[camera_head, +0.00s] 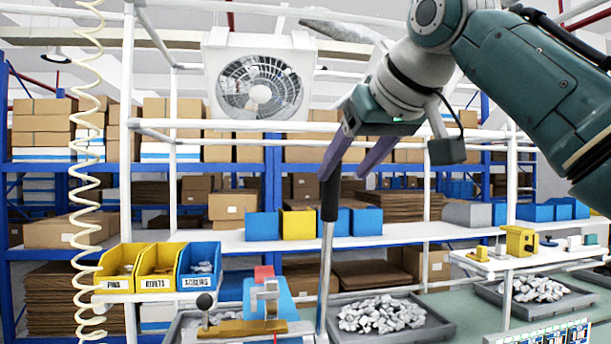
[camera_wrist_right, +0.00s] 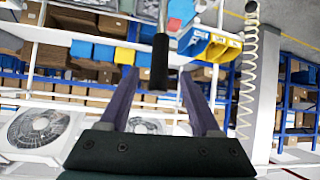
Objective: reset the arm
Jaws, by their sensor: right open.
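A tall metal lever with a black grip (camera_head: 329,200) stands upright, tilted slightly, at the centre of the head view. Its base is beside a blue and red fixture (camera_head: 267,297) at the bottom. My right gripper (camera_head: 340,177) comes down from the upper right, open, with its two purple fingers at the top of the black grip. In the right wrist view the black grip (camera_wrist_right: 160,62) shows between the tips of the open fingers (camera_wrist_right: 158,72). I cannot tell whether either finger touches it. My left gripper is not in view.
Yellow and blue labelled bins (camera_head: 156,268) stand left of the fixture. A grey tray of pale parts (camera_head: 425,330) lies right of the lever. A white fan (camera_head: 260,78) hangs behind. A coiled white hose (camera_head: 88,170) hangs at left. White frame posts surround the bench.

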